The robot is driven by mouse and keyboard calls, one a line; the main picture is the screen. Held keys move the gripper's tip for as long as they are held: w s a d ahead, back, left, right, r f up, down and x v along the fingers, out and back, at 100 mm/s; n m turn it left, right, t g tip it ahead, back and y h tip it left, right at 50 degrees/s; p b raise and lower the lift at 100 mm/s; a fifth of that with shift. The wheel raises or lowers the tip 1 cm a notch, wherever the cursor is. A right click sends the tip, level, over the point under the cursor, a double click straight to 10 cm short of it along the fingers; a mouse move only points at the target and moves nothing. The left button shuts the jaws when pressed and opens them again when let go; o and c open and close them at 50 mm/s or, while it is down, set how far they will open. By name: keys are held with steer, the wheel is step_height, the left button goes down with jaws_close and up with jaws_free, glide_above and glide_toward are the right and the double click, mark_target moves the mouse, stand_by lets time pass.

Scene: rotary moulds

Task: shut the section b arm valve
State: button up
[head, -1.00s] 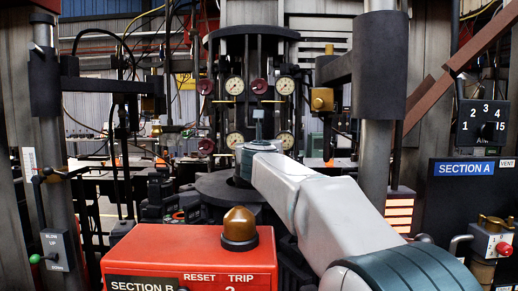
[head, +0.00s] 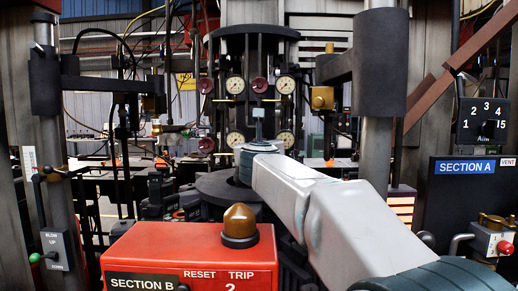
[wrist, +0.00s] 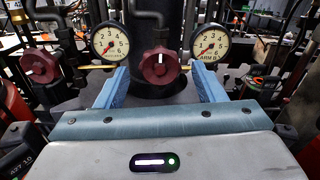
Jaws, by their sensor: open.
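In the wrist view a dark red valve wheel (wrist: 161,67) with an upright white mark sits between two dials. The dial to its right (wrist: 211,43) carries lettering that seems to read ARM B. My gripper (wrist: 159,68) is open, its two blue fingers either side of the wheel in the picture. The wheel appears ahead of the fingertips; I cannot tell the gap, and no contact shows. In the head view my arm reaches to the central column and hides this wheel. The lower right dial (head: 285,140) shows beside my wrist.
Another red wheel (wrist: 39,65) and a dial (wrist: 110,41) are at left. An upper row has a red wheel (head: 258,86) and dials. A red Section B box (head: 190,258) stands in front. A dark post (head: 380,65) rises at right, near my arm.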

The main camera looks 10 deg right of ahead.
steer(key=shift+s+a, duration=0.2)
steer(key=shift+s, duration=0.85)
steer(key=shift+s+a, duration=0.2)
steer(key=shift+s, duration=0.8)
